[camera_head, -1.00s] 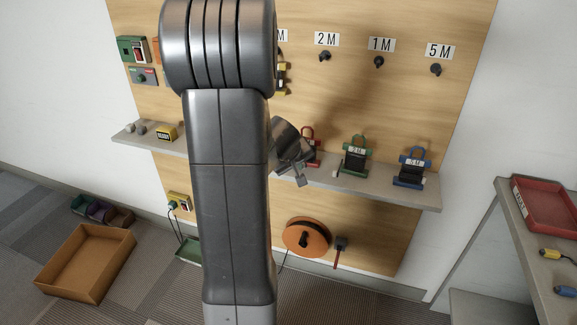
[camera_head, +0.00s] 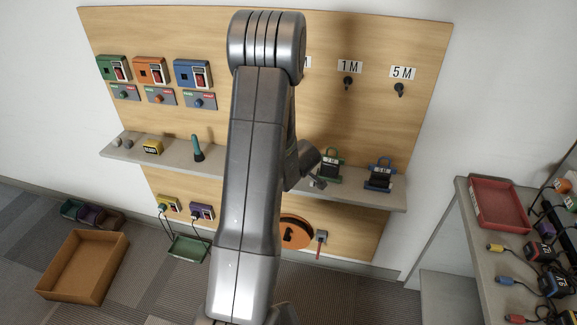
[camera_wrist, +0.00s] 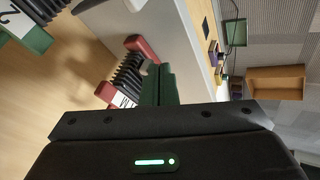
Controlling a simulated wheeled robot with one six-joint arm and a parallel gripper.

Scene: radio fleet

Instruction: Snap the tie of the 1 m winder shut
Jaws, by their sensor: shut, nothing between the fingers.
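In the wrist view a red winder (camera_wrist: 105,92) stands on the grey shelf, wound with black cable; its label is too small to read, so I cannot confirm it is the 1 m one. In the head view my arm hides it. My gripper (camera_wrist: 158,80) is shut and empty, its fingers right beside the red winder's cable side; I cannot tell whether they touch it. The state of the tie is not clear. A green winder (camera_head: 329,168) sits right of my arm in the head view; its green end also shows in the wrist view (camera_wrist: 37,40).
A blue winder (camera_head: 380,175) stands farther right on the shelf (camera_head: 270,190). An orange reel (camera_head: 296,232) is below the shelf. A red tray (camera_head: 498,205) lies on the right-hand table.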

